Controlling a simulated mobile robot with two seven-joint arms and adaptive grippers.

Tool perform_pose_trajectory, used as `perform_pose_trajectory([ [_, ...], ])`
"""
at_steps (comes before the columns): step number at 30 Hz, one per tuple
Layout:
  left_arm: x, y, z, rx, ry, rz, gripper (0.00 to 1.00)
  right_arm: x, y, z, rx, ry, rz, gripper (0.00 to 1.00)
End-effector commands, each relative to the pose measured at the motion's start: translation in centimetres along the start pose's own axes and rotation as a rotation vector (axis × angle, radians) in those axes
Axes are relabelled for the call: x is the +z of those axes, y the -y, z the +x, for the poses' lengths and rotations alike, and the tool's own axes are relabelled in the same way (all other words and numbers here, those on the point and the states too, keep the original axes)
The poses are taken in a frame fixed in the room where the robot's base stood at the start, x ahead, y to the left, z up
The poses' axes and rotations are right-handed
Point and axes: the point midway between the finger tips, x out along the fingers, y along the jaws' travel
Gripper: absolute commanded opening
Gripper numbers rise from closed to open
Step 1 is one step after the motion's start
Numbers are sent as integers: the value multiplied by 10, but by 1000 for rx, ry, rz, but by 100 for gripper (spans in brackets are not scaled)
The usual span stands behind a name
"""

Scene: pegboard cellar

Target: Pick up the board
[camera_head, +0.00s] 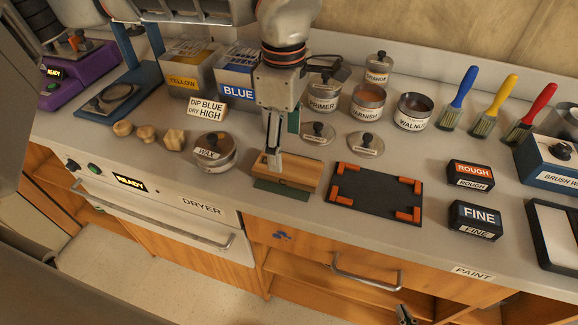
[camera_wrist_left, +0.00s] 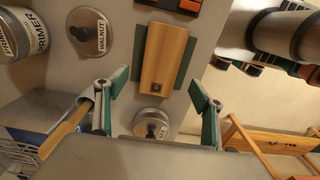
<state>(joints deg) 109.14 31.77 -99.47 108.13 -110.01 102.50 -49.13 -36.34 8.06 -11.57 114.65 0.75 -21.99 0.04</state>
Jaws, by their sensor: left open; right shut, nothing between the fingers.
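The board (camera_head: 294,172) is a light wooden block lying flat on a dark green mat (camera_head: 268,187) near the counter's front edge. In the left wrist view the board (camera_wrist_left: 160,52) lies on the mat, with a small dark mark at its near end. My left gripper (camera_head: 284,147) points down over the board, open and empty. One finger overlaps the board in the head view; I cannot tell whether it touches. In the left wrist view its two green-padded fingers stand apart near the board's near end. My right gripper (camera_head: 405,315) shows only partly at the bottom edge, shut and empty.
A black tray (camera_head: 375,190) with orange corners lies right of the board. The wax tin (camera_head: 214,152) stands to the left, two lids (camera_head: 366,144) lie behind, with finish cans beyond. Sanding blocks (camera_head: 470,175) sit further right. A drawer handle (camera_head: 366,280) projects below the counter.

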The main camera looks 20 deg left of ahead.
Motion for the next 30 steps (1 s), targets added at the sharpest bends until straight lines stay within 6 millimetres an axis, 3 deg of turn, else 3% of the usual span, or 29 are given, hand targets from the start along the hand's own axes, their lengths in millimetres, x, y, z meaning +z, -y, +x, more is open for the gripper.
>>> perform_pose_trajectory([
  [5, -1, 1, 14, -3, 1, -1, 68, 8, 3, -3, -5, 15, 1, 0],
  [13, -3, 2, 51, -2, 2, 0, 68, 9, 3, -1, -4, 13, -1, 0],
  [21, -3, 1, 54, 0, 3, 0, 68, 0, 0, 3, 0, -3, -5, 0],
  [26, -3, 1, 54, 0, 3, 0, 26, -2, -1, 3, 1, -6, -5, 0],
  [30, -3, 1, 54, 0, 3, 0, 21, -2, -1, 3, 2, -5, -5, 0],
])
